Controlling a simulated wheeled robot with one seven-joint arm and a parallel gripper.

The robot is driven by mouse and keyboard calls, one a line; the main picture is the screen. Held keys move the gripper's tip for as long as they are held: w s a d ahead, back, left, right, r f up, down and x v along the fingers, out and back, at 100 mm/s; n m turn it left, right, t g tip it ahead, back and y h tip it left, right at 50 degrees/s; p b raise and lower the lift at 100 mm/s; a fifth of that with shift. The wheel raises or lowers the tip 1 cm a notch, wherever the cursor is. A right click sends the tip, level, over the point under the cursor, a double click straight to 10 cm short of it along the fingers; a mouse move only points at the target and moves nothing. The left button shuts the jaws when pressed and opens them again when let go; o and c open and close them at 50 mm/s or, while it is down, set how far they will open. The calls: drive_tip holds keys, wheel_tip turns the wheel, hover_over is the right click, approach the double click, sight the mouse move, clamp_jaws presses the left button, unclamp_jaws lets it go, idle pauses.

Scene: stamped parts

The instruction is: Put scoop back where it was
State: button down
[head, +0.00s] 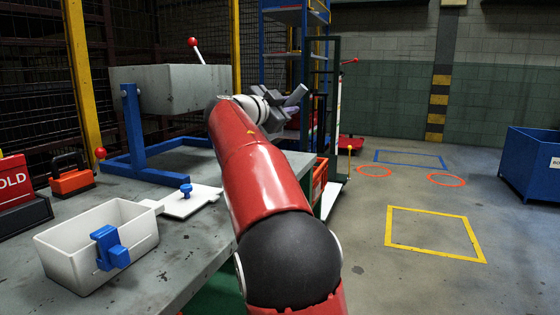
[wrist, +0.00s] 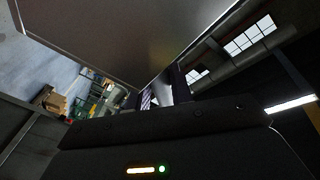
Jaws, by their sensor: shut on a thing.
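My gripper (head: 290,100) is at the end of my outstretched red arm, in the air beyond the far right end of the workbench. It is shut on a grey thing that I take to be the scoop; in the head view it is small and partly mixed in with the grey jaws. In the wrist view a large flat grey-brown surface, probably the scoop (wrist: 110,40), fills the upper part, and the jaws (wrist: 160,97) meet its lower edge. Its full shape and any contents are hidden.
The workbench (head: 180,262) carries a white bin (head: 75,245) with a blue front fitting, a white lid (head: 190,205) with a blue knob, a grey box (head: 170,88) on a blue stand, and an orange toolbox (head: 72,180). A blue crate (head: 530,170) stands right; the marked floor is open.

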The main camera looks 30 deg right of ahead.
wheel_tip(320, 180, down, 11)
drive_tip(key=shift+f+b, duration=0.2)
drive_tip(key=shift+b, duration=0.5)
drive_tip(key=shift+f, duration=0.1)
drive_tip(key=c, duration=1.2)
unclamp_jaws()
drive_tip(key=shift+c, duration=0.2)
drive_tip(key=shift+a, duration=0.1)
drive_tip(key=b+v, duration=0.1)
drive_tip(key=v, duration=0.6)
drive_tip(key=shift+s+a, duration=0.1)
drive_tip(key=shift+a, duration=0.05)
